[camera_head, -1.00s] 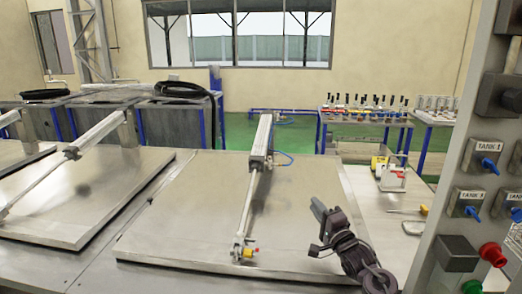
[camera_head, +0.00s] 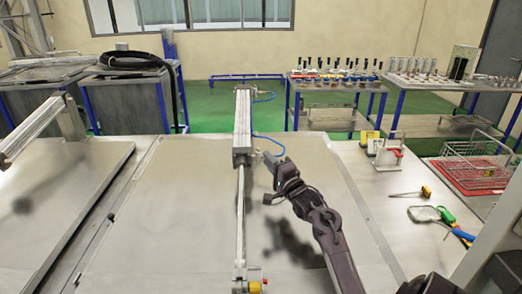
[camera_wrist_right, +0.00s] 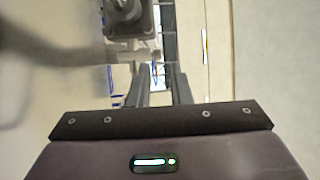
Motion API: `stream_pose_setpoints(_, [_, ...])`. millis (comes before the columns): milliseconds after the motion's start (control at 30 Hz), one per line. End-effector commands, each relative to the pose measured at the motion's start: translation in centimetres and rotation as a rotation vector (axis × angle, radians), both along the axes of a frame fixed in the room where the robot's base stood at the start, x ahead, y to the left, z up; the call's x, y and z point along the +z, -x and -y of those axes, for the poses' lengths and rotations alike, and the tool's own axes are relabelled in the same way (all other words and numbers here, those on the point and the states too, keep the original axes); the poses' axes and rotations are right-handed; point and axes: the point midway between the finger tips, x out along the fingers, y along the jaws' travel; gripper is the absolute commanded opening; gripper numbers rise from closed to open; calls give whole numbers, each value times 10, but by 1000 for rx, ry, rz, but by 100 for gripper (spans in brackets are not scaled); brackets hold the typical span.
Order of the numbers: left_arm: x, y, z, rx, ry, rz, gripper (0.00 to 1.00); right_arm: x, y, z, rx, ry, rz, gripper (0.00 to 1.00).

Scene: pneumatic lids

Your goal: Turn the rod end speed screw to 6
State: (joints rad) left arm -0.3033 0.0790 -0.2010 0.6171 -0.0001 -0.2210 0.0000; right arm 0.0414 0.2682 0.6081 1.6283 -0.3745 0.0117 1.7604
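The pneumatic cylinder (camera_head: 242,125) lies over the middle metal lid (camera_head: 185,190), its rod (camera_head: 240,215) running toward me to a bracket with a yellow part (camera_head: 254,286). My right gripper (camera_head: 271,160) is just right of the cylinder's rod end, above the lid. In the right wrist view its two dark fingers (camera_wrist_right: 163,88) stand apart with nothing visible between them. A grey block, seemingly the cylinder end (camera_wrist_right: 126,18), is ahead at the top, with a pale fitting (camera_wrist_right: 140,52) below it. I cannot make out the speed screw or its number. My left gripper is not in view.
A blue hose (camera_head: 268,138) curves near the cylinder, close to my right gripper. Another lid (camera_head: 60,195) is at left. Tool tables (camera_head: 325,88) stand behind.

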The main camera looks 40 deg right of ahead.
Motion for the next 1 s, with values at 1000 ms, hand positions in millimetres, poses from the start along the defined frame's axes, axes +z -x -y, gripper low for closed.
stream_pose_setpoints(1000, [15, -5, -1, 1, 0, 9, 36, 8, -43, 8, -17, -3, 3, 0])
